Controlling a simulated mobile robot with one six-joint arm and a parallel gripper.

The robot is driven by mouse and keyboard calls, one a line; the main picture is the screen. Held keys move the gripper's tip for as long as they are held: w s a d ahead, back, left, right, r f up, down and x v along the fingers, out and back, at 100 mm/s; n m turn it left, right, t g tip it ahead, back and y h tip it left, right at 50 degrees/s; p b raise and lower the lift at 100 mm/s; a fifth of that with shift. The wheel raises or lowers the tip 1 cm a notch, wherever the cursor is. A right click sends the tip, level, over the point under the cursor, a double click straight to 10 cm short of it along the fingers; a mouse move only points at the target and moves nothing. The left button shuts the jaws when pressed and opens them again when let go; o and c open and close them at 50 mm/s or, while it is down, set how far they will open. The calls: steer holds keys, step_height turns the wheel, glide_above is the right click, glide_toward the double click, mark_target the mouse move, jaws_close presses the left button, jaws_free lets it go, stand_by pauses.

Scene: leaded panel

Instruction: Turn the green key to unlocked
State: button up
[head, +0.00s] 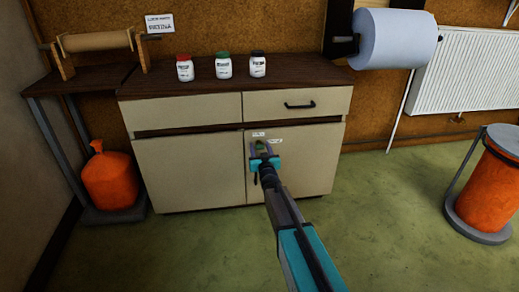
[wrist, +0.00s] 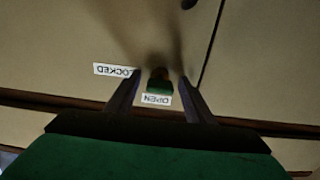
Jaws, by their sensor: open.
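The green key (wrist: 159,86) sits in the front of the cabinet's right door, with a brownish part beside it. In the wrist view, which is upside down, it lies between the two fingers of my gripper (wrist: 160,76). The fingers are apart, with gaps on both sides of the key. An OPEN label (wrist: 156,99) is just below the key and a LOCKED label (wrist: 113,70) is to its left, partly behind a finger. In the head view my gripper (head: 264,150) is at the door and mostly hides the key. I cannot tell which way the key points.
The cabinet (head: 190,165) has a drawer handle (head: 300,105) above the door. Three jars, red-capped (head: 184,68), green-capped (head: 223,66) and black-capped (head: 258,65), stand on its top. An orange bag (head: 109,180) is at left, an orange bin (head: 490,185) at right. The floor in front is clear.

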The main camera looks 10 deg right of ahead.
steer(key=c, duration=1)
steer(key=shift+c, duration=0.2)
steer(key=shift+n, duration=0.3)
steer(key=n, duration=1.1)
steer(key=shift+n+b, duration=0.3)
steer(key=shift+n, duration=0.1)
steer(key=n, duration=0.4)
steer(key=shift+n, duration=0.3)
